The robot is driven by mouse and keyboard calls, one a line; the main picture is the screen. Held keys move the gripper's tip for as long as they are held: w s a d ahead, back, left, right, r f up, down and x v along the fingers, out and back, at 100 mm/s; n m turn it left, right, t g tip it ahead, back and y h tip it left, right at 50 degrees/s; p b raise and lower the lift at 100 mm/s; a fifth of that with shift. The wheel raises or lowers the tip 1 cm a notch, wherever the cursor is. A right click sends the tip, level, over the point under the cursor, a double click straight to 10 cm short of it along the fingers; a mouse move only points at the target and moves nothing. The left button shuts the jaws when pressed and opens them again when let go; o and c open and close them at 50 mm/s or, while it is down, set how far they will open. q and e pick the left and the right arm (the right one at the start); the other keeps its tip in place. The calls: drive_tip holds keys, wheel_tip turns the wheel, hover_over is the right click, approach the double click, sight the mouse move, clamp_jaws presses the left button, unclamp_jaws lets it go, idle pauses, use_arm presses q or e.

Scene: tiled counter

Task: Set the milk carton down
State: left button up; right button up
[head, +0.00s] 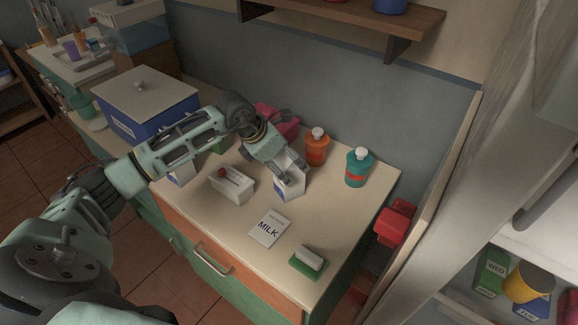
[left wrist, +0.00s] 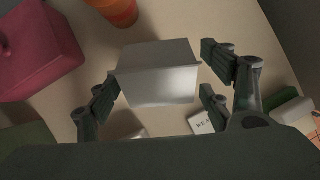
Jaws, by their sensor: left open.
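In the left wrist view the pale carton (left wrist: 158,85) is between the spread fingers, with a visible gap at the right fingers. The gap at the left fingers is small, and I cannot tell if they touch it. My right gripper is not in view.
An orange bottle (head: 316,148) and a teal bottle (head: 357,167) stand behind and to the right. A white box with a red knob (head: 232,184) is at the left. A green-and-white block (head: 308,261) lies near the front edge. Bare counter surrounds the MILK card.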

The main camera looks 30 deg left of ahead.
use_arm(q)
drive_tip(key=b+v, duration=0.1)
drive_tip(key=v, duration=0.8)
drive_tip(key=shift+r+b, duration=0.2)
drive_tip(key=shift+b, duration=0.15)
drive_tip(key=shift+s+a, duration=0.1)
drive_tip(key=shift+s+f, duration=0.1)
